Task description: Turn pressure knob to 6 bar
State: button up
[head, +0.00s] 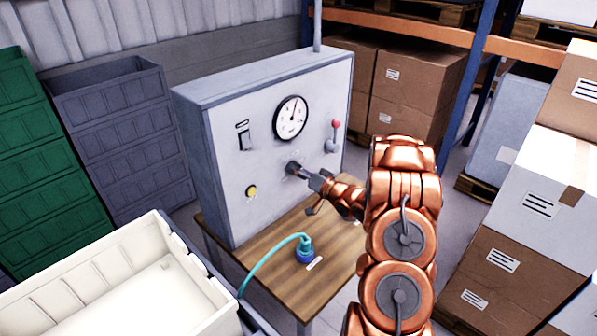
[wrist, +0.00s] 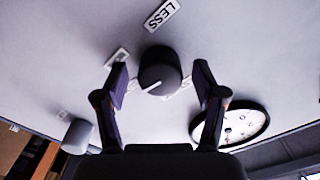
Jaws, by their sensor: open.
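The dark round pressure knob (wrist: 158,68) with a white pointer line is on the grey panel, between the spread fingers of my gripper (wrist: 160,78) in the wrist view. Gaps show between the knob and both fingers. In the head view my gripper (head: 303,174) points at the panel and partly covers the knob (head: 292,168). The white pressure gauge (head: 290,117) is above it, its needle pointing roughly up; its numbers are too small to read. The gauge also shows in the wrist view (wrist: 232,125), partly cut by a finger. A "LESS" label (wrist: 161,15) is beside the knob.
The panel box (head: 230,185) also carries a red-tipped lever (head: 333,138), a black switch (head: 245,139) and a yellow button (head: 252,191). It stands on a wooden table (head: 262,277) with a teal cable and blue plug (head: 304,252). Crates stand left, cartons right.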

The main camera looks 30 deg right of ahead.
jog(key=v, duration=1.2)
jog(key=shift+w, duration=0.1)
dwell(0.6)
jog(key=w+d+r+n+g+h, duration=0.1)
jog(key=w+r+n+g+h, duration=0.15)
jog(key=g+h, duration=0.35)
jog(key=s+a+r+g+h, duration=0.2)
jog(key=s+a+r+g, duration=0.4)
jog(key=s+a, duration=0.4)
jog(key=s+a+r+n+g+y, duration=0.1)
jog(key=s+a+g+y, duration=0.1)
jog(key=s+a, duration=0.9)
jog(key=s+a+r+n+g+y, duration=0.2)
jog(key=s+a+g, duration=0.3)
jog(key=s+a, duration=0.6)
jog(key=s, duration=0.6)
jog(key=shift+s, duration=0.2)
